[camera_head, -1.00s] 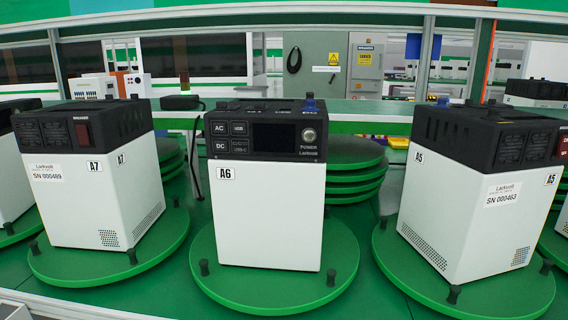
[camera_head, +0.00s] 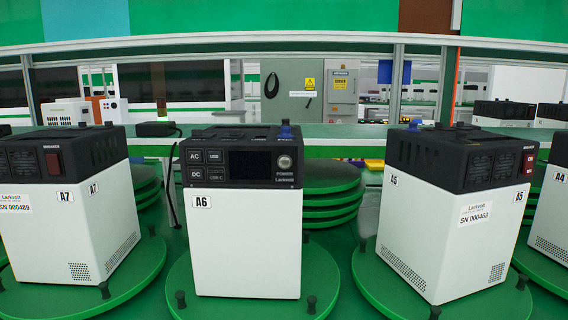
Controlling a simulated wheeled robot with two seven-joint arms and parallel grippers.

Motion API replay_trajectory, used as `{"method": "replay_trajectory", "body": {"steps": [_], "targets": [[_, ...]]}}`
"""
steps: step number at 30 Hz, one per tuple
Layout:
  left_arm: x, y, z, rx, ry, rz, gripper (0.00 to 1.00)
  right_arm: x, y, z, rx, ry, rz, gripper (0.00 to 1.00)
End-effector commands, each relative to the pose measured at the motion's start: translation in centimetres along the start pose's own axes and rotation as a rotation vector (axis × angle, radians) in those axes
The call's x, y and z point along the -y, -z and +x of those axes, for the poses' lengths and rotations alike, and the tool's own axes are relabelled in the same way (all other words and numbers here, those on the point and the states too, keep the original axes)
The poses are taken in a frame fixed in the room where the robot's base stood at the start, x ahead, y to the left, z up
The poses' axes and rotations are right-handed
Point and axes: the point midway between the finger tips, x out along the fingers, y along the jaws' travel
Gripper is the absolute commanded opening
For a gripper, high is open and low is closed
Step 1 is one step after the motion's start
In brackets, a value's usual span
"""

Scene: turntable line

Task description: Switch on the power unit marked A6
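The power unit marked A6 (camera_head: 245,240) is a white box with a black top, upright on a green round turntable (camera_head: 330,290) in the middle of the head view. Its front panel faces me. The panel has a dark screen (camera_head: 249,165), AC, DC, USB and USB-C buttons at the left, and a round silver POWER button (camera_head: 284,162) at the right. The screen looks unlit. Neither of my grippers shows in the view.
Unit A7 (camera_head: 70,230) stands at the left and unit A5 (camera_head: 440,235) at the right, each turned on its own green turntable. Unit A4 (camera_head: 555,215) is cut by the right edge. Stacked green discs (camera_head: 332,190) stand behind A6. The space before A6's panel looks clear.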

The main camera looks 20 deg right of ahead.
Motion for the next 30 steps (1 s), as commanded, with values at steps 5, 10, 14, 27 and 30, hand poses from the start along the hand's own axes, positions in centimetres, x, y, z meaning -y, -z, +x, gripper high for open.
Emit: {"method": "replay_trajectory", "body": {"steps": [5,10,14,27,30], "targets": [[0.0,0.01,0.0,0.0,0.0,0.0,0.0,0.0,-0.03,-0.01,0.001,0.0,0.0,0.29],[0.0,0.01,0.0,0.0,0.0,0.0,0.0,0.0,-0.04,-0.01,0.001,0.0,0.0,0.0],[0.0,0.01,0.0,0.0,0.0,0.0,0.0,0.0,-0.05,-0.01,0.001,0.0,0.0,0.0],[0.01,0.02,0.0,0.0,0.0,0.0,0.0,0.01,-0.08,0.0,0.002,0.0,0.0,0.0],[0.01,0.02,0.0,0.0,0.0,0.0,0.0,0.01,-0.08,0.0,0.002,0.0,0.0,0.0]]}}
